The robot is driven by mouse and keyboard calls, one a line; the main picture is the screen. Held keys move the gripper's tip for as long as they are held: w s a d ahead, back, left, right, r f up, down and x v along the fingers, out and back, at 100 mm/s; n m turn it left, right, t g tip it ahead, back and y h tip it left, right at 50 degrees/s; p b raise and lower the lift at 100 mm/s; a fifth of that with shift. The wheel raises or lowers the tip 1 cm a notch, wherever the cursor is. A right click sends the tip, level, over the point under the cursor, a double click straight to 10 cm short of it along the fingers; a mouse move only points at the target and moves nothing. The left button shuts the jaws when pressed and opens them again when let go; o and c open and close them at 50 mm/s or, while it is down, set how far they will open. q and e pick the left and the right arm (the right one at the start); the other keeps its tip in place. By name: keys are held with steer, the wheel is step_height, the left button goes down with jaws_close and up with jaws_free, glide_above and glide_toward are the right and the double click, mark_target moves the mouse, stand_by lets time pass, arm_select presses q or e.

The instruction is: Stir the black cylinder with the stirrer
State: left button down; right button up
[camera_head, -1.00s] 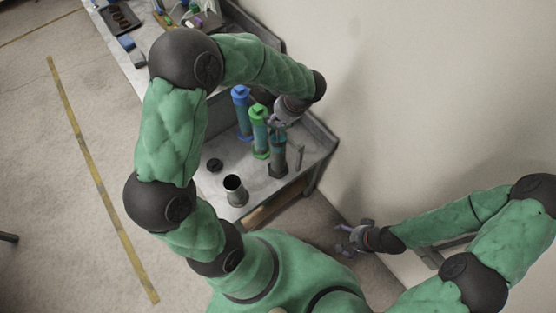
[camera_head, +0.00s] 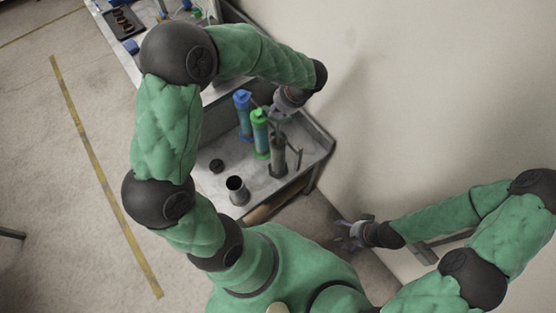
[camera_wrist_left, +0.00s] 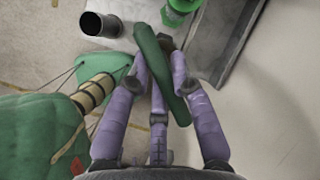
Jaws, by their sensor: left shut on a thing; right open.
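My left gripper (camera_head: 283,110) is above the back right of the grey table. In the left wrist view its purple fingers (camera_wrist_left: 158,85) are shut on a long dark green piece (camera_wrist_left: 163,65), seemingly the stirrer; its lower end is hard to make out. A dark grey cylinder (camera_head: 278,158) stands upright below this gripper, with a thin post (camera_head: 298,159) beside it. An open-topped cylinder (camera_head: 237,191), dark inside, stands at the front edge; it also shows in the left wrist view (camera_wrist_left: 101,26). My right gripper (camera_head: 352,234) is open and empty, off the table.
A green cylinder (camera_head: 260,132) and a blue cylinder (camera_head: 243,116) stand left of the dark grey one. A small black lid (camera_head: 217,166) lies on the table (camera_head: 255,182). A raised rim (camera_head: 322,135) and a wall (camera_head: 440,90) bound the right side.

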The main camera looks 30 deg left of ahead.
arm_select(q)
step_height(320, 180, up, 7)
steer(key=p, duration=0.5)
steer(key=shift+f, duration=0.2)
step_height(320, 180, up, 8)
steer(key=p, duration=0.5)
steer(key=shift+f+p, duration=0.25)
steer(key=shift+p, duration=0.05)
steer(key=shift+r, duration=0.1)
steer(key=shift+r+p, duration=0.45)
steer(key=shift+r, duration=0.05)
stand_by(1.1)
